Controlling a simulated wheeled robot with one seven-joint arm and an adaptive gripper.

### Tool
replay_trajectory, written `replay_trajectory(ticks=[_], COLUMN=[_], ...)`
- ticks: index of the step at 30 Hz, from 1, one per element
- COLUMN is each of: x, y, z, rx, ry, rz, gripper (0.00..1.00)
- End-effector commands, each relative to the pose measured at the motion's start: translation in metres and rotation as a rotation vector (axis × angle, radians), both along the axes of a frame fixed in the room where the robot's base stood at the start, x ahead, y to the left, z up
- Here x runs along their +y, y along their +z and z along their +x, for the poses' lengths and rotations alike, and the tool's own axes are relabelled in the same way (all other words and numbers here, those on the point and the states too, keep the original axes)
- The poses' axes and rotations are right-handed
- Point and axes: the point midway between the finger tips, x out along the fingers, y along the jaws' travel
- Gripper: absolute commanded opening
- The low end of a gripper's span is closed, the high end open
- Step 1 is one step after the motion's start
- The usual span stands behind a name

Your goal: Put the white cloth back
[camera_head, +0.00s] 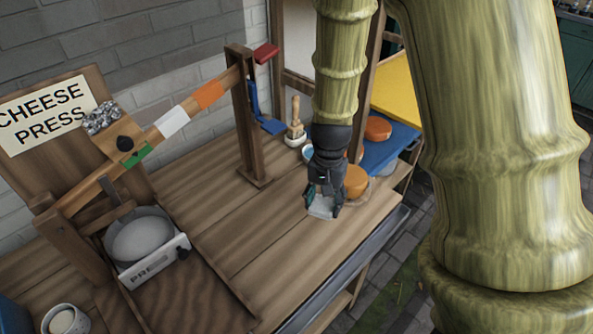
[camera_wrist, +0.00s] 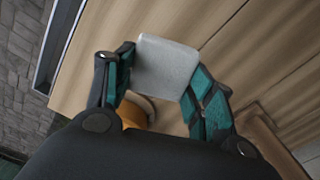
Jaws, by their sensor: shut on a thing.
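The white cloth (camera_wrist: 165,66) shows in the wrist view as a pale, rounded block between the two teal-padded fingers of my gripper (camera_wrist: 162,92). My gripper is shut on it. In the head view my gripper (camera_head: 324,204) points down over the right part of the wooden table, and the cloth (camera_head: 321,209) shows pale between its fingertips, low over or at the tabletop. I cannot tell whether the cloth touches the wood.
The wooden table (camera_head: 215,185) is bare left of my gripper. Close behind it are an orange round (camera_head: 356,181) and a pot with a wooden-handled tool (camera_head: 296,130). A wooden post (camera_head: 247,120) and the cheese press mould (camera_head: 140,238) stand to the left. The table's front edge is near.

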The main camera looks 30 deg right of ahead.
Motion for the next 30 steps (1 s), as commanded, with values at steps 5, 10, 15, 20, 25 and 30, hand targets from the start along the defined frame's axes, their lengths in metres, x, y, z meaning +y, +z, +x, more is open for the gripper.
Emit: replay_trajectory(ticks=[5, 10, 15, 20, 25, 30], x=[-0.006, -0.013, -0.018, -0.022, -0.025, -0.026], y=[0.0, -0.003, -0.006, -0.01, -0.013, -0.014], z=[0.023, 0.057, 0.091, 0.121, 0.141, 0.149], rx=[-0.001, -0.001, -0.001, 0.0, 0.0, -0.001], ry=[-0.007, -0.009, -0.009, -0.008, -0.008, -0.007], rz=[-0.001, -0.001, 0.0, 0.0, 0.0, 0.0], gripper=[0.28, 0.29, 0.29, 0.29, 0.29, 0.29])
